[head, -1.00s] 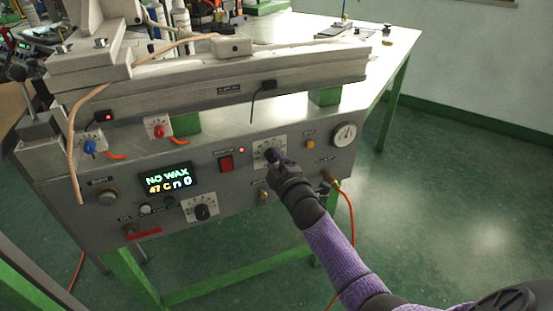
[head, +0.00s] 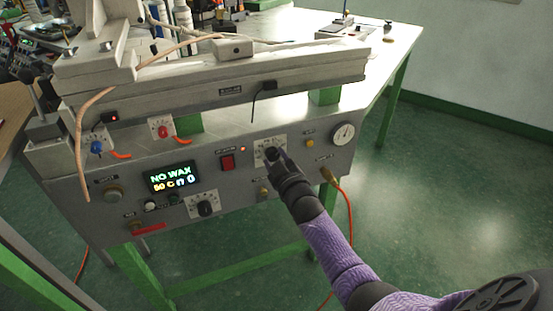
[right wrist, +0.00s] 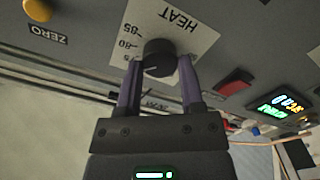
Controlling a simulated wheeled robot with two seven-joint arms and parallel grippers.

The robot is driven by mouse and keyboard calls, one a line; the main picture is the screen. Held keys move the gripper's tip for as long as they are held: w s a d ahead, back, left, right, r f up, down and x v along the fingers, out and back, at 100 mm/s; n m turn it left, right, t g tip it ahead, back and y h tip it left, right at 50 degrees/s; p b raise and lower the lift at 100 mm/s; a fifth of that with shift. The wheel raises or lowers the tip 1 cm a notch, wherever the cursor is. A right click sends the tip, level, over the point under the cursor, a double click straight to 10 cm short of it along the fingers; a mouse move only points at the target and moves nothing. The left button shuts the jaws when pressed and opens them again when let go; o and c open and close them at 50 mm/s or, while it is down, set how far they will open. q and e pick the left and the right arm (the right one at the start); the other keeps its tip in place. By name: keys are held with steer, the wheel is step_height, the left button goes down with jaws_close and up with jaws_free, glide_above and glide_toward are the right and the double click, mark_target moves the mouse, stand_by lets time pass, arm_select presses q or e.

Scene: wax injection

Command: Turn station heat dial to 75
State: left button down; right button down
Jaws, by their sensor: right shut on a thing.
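The heat dial (right wrist: 160,56) is a round black knob on a white plate (right wrist: 178,28) marked HEAT, seen upside down in the right wrist view with 80 and 85 legible. In the head view its white plate (head: 259,148) is on the grey station front. My right gripper (right wrist: 160,78) is shut on the dial, one purple finger on each side. In the head view the right gripper (head: 277,160) covers most of the dial. The dial's exact setting cannot be read. The display (head: 172,178) reads NO WAX and 50 C. My left gripper is not in view.
A red switch (head: 228,162) is left of the dial, and a lower black knob (head: 205,208) is further down left. A yellow button (head: 310,142) and a gauge (head: 344,133) are to the right. An orange hose (head: 349,215) hangs beside my right arm.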

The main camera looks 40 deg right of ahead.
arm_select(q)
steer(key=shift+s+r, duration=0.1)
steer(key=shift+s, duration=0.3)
arm_select(e)
steer(key=shift+f, duration=0.1)
steer(key=shift+c, duration=2.3)
jaws_free()
steer(key=shift+o, duration=1.2)
steer(key=shift+s, duration=0.25)
arm_select(q)
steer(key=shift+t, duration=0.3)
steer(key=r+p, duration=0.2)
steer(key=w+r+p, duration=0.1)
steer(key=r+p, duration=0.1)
steer(key=p, duration=0.1)
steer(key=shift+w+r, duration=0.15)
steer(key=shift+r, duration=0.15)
arm_select(e)
steer(key=v, duration=0.9)
steer(key=shift+s+a, duration=0.15)
steer(key=shift+s, duration=0.1)
